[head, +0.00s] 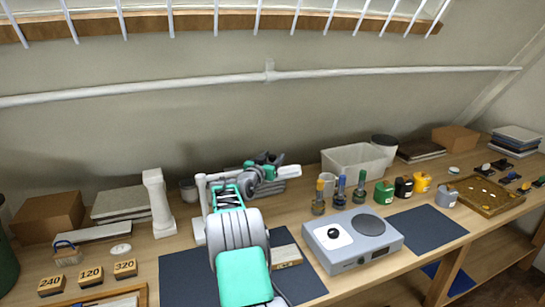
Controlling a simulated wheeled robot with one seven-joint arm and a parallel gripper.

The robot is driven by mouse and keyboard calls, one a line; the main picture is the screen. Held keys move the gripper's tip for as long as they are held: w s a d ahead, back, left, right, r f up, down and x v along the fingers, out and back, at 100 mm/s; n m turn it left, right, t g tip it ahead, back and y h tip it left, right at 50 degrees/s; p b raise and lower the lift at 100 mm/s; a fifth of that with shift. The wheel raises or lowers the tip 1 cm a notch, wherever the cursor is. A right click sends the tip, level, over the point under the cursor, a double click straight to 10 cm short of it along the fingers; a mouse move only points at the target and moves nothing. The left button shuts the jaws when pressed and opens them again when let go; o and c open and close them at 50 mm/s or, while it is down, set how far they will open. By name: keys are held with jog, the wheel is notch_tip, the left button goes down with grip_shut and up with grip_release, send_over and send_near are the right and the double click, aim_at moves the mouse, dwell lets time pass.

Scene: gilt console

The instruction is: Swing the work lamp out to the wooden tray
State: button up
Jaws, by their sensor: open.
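The work lamp appears as a white upright post (202,212) at the middle back of the bench, with a thin arm reaching right to a white head (288,172). My own grey and teal arm stands in front and hides much of the lamp's arm. My gripper (268,165) is open, close beside the lamp's head end; I cannot tell whether it touches the lamp. The wooden tray (490,209), holding small brass-coloured and dark pieces, lies far to the right on the bench.
Between lamp and tray stand a grey scale-like device (365,250), several coloured bottles (384,192), a white bin (355,160) and a dark mat (427,227). A white pillar (158,203) and numbered blocks (90,276) are left. A pipe (380,72) crosses the wall behind.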

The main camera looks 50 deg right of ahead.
grip_shut()
dwell(0.5)
dwell(0.9)
